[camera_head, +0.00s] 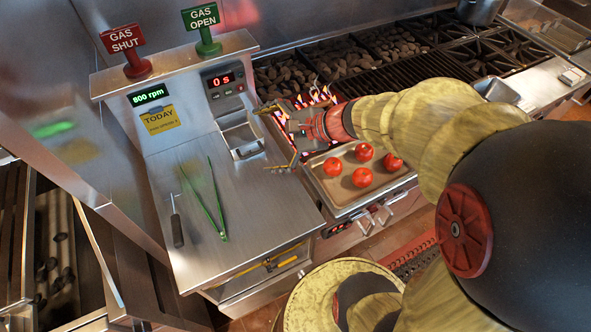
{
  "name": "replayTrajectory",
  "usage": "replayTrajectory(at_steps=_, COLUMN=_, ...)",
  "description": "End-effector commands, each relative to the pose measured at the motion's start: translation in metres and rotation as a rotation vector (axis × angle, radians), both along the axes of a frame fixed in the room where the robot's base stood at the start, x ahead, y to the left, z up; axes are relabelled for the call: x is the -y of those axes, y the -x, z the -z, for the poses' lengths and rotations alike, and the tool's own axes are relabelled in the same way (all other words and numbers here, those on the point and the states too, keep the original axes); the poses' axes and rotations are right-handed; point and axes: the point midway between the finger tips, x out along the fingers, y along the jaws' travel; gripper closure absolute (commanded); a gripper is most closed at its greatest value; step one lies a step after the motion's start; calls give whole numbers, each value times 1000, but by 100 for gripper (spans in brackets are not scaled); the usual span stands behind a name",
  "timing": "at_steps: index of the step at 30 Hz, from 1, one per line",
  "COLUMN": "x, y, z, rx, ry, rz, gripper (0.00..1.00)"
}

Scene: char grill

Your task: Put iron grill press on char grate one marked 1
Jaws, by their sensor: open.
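My gripper (269,139) is open at the right edge of the steel counter. Its fingers are spread wide, with nothing seen between them. A shiny steel block-like piece (243,140) with a bar at its front lies just left of the fingers, on the counter below the display. I cannot tell whether it is the iron grill press. A char grate (412,71) lies at the back; no mark 1 is readable on it. Flames (318,95) rise behind my gripper, which hides part of the grill there.
A tray (338,205) with several tomatoes is under and right of my gripper. Green tongs (219,199) and a dark-handled tool (177,226) lie on the counter (262,215). GAS SHUT (126,48) and GAS OPEN (203,28) levers stand behind. A pot (479,10) is far right.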

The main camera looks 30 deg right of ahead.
Motion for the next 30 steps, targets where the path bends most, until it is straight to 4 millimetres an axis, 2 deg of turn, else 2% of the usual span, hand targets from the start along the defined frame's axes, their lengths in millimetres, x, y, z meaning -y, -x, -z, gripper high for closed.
replayTrajectory(at_steps=1, x=-25, y=19, z=-8, rx=22, ry=115, rz=-138, gripper=0)
replayTrajectory(at_steps=3, x=-47, y=47, z=-13, rx=48, ry=277, rz=-320, gripper=0)
replayTrajectory(at_steps=5, x=-58, y=70, z=-17, rx=76, ry=421, rz=-468, gripper=0)
replayTrajectory(at_steps=8, x=-64, y=106, z=-23, rx=127, ry=666, rz=-700, gripper=0)
replayTrajectory(at_steps=12, x=-51, y=143, z=-37, rx=204, ry=1001, rz=-970, gripper=0)
replayTrajectory(at_steps=15, x=-37, y=157, z=-49, rx=247, ry=1196, rz=-1102, gripper=0)
replayTrajectory(at_steps=19, x=-23, y=165, z=-61, rx=279, ry=1361, rz=-1198, gripper=0)
replayTrajectory(at_steps=23, x=-17, y=167, z=-66, rx=288, ry=1424, rz=-1232, gripper=0)
replayTrajectory(at_steps=30, x=-16, y=167, z=-67, rx=286, ry=1427, rz=-1234, gripper=0)
